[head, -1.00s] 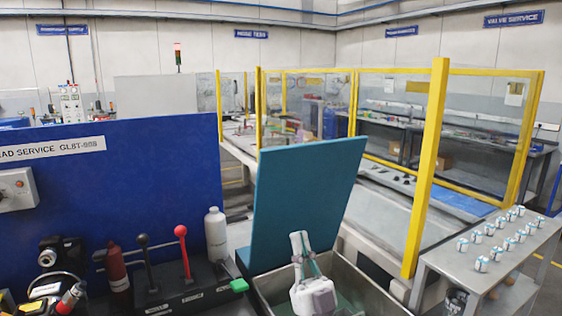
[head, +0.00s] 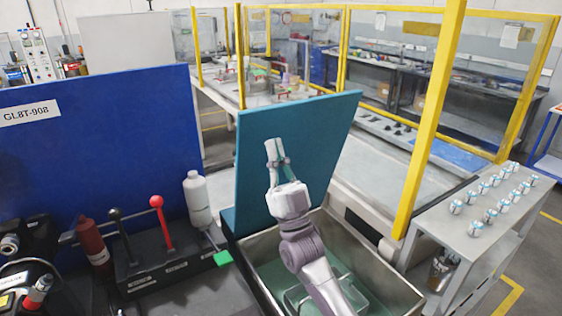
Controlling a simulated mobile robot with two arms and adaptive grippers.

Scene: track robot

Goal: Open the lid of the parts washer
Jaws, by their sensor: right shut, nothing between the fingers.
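The parts washer's teal lid (head: 325,120) stands raised, steeply tilted up from the left and back side of the metal basin. The washer basin (head: 385,285) is open below it, with a greenish inside and a wire basket (head: 355,290) partly behind my arm. My right gripper (head: 274,150) is shut and empty. It points upward in front of the lid's inner face, and I cannot tell whether it touches the lid. My right arm reaches up over the basin and hides part of it. My left gripper is not in view.
Left of the basin are a white bottle (head: 198,200), a red-knobbed lever (head: 162,225), a green-tipped tool (head: 223,258) and a blue panel (head: 110,130). A yellow-framed clear guard (head: 428,125) stands behind. A metal cart (head: 445,230) with several small cans is at right.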

